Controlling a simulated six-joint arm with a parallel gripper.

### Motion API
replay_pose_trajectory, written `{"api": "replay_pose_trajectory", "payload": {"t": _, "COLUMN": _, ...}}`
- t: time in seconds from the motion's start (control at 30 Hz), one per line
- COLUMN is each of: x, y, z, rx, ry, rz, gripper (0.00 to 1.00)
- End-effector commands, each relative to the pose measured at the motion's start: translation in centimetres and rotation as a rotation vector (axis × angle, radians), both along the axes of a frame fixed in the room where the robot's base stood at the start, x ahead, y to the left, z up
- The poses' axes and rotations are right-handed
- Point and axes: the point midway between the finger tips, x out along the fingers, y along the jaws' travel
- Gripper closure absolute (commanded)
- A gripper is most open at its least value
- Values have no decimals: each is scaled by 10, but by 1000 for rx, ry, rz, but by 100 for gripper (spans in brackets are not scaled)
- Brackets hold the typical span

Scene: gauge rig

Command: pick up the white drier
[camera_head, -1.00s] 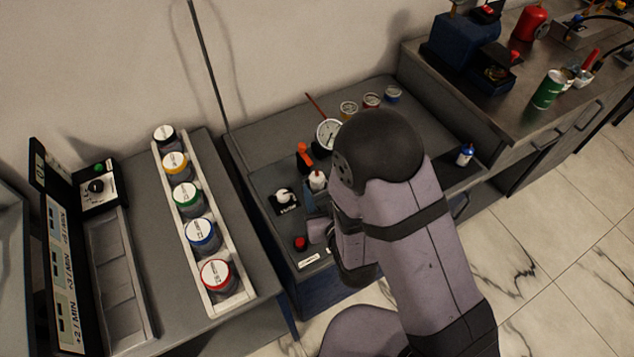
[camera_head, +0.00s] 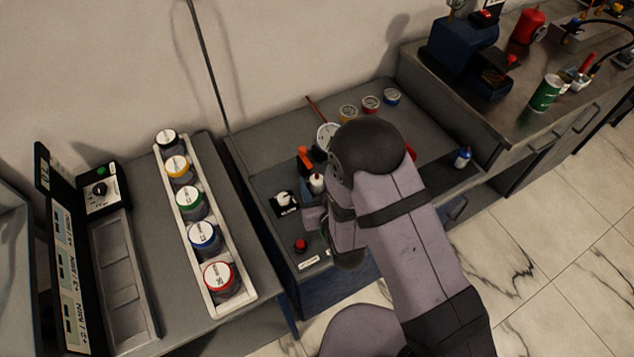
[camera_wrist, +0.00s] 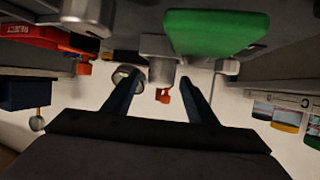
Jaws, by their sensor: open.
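A small white cylinder (camera_head: 317,183), which may be the white drier, stands beside an orange-topped part on the middle bench; I cannot confirm its identity. My gripper (camera_wrist: 158,66) shows in the wrist view with its two dark blue fingers apart and nothing clearly held. A pale grey cylinder (camera_wrist: 160,68) with a red piece below it lies beyond, in line with the gap between the fingers. I cannot tell if it is the same white cylinder.
A white tray (camera_head: 249,299) with several colour-rimmed jars is at left. Several small cans (camera_head: 371,103) stand at the bench's back. A round gauge (camera_head: 326,134) is partly hidden by my arm. A green object (camera_wrist: 215,32) is close overhead in the wrist view. A red button (camera_head: 300,246) is at the bench's front.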

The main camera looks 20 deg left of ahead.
Motion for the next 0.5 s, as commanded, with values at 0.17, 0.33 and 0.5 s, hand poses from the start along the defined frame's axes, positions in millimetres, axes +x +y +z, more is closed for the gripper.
{"api": "replay_pose_trajectory", "payload": {"t": 0.17, "x": 12, "y": 7, "z": -5, "rx": 0, "ry": -1, "rz": 0, "gripper": 48}}
{"api": "replay_pose_trajectory", "payload": {"t": 0.33, "x": 15, "y": 9, "z": -7, "rx": 0, "ry": 0, "rz": 1, "gripper": 48}}
{"api": "replay_pose_trajectory", "payload": {"t": 0.5, "x": 15, "y": 9, "z": -7, "rx": 1, "ry": -1, "rz": 1, "gripper": 53}}
